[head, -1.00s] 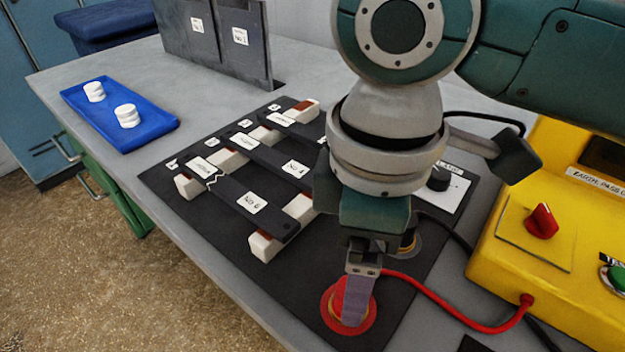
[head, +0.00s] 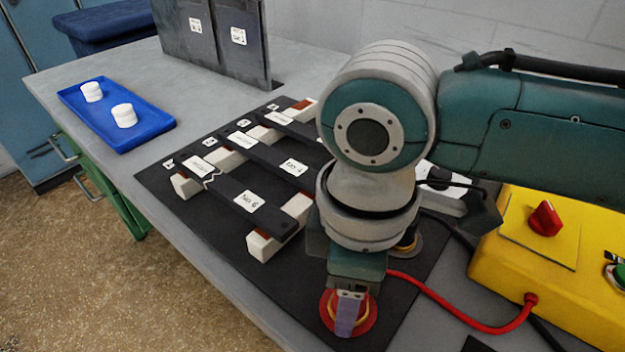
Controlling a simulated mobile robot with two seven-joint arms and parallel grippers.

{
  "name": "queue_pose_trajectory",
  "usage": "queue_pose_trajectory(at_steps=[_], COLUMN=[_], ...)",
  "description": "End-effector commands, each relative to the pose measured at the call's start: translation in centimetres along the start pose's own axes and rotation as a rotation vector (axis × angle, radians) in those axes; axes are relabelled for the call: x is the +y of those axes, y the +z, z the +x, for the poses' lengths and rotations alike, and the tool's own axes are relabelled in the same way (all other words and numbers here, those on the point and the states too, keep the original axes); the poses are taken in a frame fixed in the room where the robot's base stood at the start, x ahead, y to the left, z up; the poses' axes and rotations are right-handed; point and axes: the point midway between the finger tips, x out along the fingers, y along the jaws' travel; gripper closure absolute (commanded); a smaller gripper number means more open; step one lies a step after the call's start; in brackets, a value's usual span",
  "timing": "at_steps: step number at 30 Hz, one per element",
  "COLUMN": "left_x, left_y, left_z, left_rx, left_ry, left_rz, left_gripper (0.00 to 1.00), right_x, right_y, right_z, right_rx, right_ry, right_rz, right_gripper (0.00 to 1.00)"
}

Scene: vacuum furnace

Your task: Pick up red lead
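The red lead (head: 470,326) runs from the yellow tester box across the dark mat to a red round spot (head: 367,325) with a brass-coloured ring near the mat's front. My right gripper (head: 345,330) points down over this red spot, at the lead's end. Its near finger covers part of the spot. The far finger and whatever lies between the fingers are hidden, so I cannot tell whether it grips the lead. My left gripper is not in view.
A yellow tester box (head: 540,270) with a red knob (head: 545,218) stands at the right. Dark labelled bars (head: 245,200) on white blocks lie left of my arm. A blue tray (head: 140,135) with white discs is at the back left. Dark upright panels (head: 215,40) stand behind.

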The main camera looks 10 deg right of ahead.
Motion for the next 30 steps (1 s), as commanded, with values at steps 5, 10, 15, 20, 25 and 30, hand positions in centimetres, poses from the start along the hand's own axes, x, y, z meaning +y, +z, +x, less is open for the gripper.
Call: queue_pose_trajectory(at_steps=[5, 10, 15, 20, 25, 30], left_x=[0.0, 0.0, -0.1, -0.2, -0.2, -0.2], left_y=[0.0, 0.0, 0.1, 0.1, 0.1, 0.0], left_z=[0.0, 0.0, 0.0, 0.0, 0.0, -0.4], left_rx=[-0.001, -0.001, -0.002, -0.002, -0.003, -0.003], left_ry=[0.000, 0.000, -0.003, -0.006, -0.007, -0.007], left_rz=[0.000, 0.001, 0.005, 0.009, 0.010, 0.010], left_gripper=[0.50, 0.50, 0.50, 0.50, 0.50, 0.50], right_x=[0.0, 0.0, 0.0, 0.0, 0.0, 0.1], right_y=[0.0, 0.0, 0.0, 0.0, 0.0, -0.1], right_z=[0.0, 0.0, 0.0, -0.1, -0.1, -1.3], right_rx=[0.000, 0.000, 0.000, 0.001, 0.001, 0.003], right_ry=[0.000, 0.000, 0.000, 0.000, 0.001, 0.001], right_rz=[0.000, 0.000, 0.000, 0.000, 0.000, 0.000], right_gripper=[0.64, 0.83, 1.00, 1.00, 1.00, 1.00])
